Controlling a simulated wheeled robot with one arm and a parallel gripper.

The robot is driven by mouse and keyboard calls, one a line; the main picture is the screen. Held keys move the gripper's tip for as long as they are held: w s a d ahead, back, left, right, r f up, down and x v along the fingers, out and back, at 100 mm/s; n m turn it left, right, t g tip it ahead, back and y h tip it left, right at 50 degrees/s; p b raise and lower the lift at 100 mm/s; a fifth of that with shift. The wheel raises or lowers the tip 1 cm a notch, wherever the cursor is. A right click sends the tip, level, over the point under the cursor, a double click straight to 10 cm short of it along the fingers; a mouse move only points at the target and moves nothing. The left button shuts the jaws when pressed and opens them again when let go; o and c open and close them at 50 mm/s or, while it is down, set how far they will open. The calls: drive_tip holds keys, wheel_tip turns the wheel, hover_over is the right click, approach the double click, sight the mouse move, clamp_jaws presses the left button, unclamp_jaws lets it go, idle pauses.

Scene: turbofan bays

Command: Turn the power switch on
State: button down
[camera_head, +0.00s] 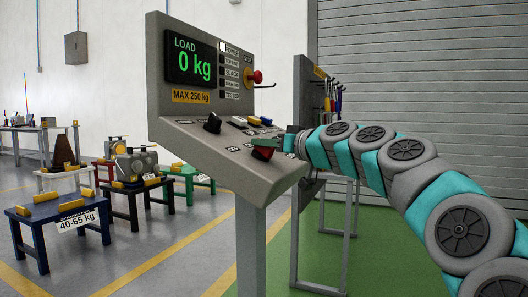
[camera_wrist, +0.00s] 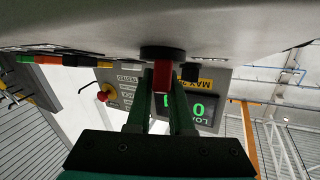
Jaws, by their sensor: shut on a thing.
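A grey control console (camera_head: 190,145) stands in front of me with a sloped panel. A rotary switch with a red handle (camera_head: 263,153) is at the panel's lower right; its label is too small to read. My gripper (camera_head: 283,144) reaches it from the right. In the wrist view, upside down, the red handle (camera_wrist: 161,79) with its dark round base sits between the two green fingers of my gripper (camera_wrist: 161,95), which are shut on it. A black rotary switch (camera_head: 212,123) sits further left on the panel. The display (camera_head: 192,58) is lit with "LOAD 0 kg".
A red emergency button (camera_head: 254,77) sticks out of the upright panel, and coloured push buttons (camera_head: 254,120) are close behind my gripper. A tool rack (camera_head: 325,95) stands behind the console. Low tables (camera_head: 60,215) with weights are at the left. Green floor lies below my arm.

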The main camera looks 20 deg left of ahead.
drive_tip(key=shift+r+m+t+h+p, duration=0.1)
drive_tip(key=shift+m+t+h+p, duration=0.4)
drive_tip(key=shift+m+t+h, duration=0.4)
drive_tip(key=shift+m, duration=0.3)
drive_tip(key=c, duration=0.8)
unclamp_jaws()
drive_tip(key=shift+b+v, duration=0.35)
drive_tip(key=shift+v, duration=3.6)
